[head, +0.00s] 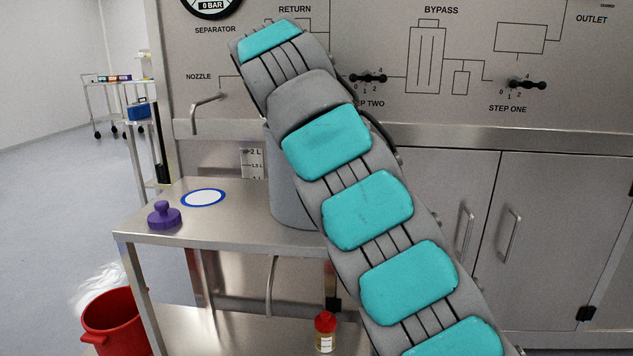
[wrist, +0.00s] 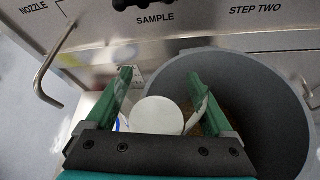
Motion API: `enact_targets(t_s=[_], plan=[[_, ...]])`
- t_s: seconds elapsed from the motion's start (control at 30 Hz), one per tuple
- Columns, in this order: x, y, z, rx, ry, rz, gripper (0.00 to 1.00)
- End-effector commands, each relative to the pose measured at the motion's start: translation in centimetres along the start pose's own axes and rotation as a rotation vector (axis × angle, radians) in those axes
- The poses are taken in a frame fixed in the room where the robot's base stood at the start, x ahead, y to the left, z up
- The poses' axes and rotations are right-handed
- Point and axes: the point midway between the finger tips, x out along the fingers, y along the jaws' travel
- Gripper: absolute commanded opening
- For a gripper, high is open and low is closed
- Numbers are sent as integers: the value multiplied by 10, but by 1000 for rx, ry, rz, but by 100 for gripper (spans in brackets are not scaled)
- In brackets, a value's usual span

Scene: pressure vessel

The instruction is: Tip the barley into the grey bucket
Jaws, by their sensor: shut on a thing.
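The grey bucket (head: 290,190) stands on the steel table, partly hidden behind my arm. In the wrist view the bucket (wrist: 275,115) is wide and open, with a dark shaded inside. My gripper (wrist: 159,78) has its green fingers at the bucket's left rim. It is shut on a pale container (wrist: 157,115), whose round white part shows between the fingers. A small brownish patch shows by the right finger; I cannot tell whether it is barley. The gripper and container are hidden behind my arm in the head view.
A purple knobbed object (head: 164,214) and a blue-rimmed white disc (head: 203,197) are on the table's left. A bent nozzle pipe (head: 208,100) juts from the panel. A red bin (head: 113,322) and red-capped bottle (head: 325,330) are lower down.

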Motion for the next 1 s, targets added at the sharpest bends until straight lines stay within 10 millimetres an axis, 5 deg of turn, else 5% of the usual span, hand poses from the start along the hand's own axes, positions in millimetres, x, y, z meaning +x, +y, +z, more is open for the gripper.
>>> enact_targets(t_s=[0.3, 1.0], plan=[[-4, 13, -1, -215, -63, -86, 26], [-13, 20, 17, -218, -66, -81, 26]])
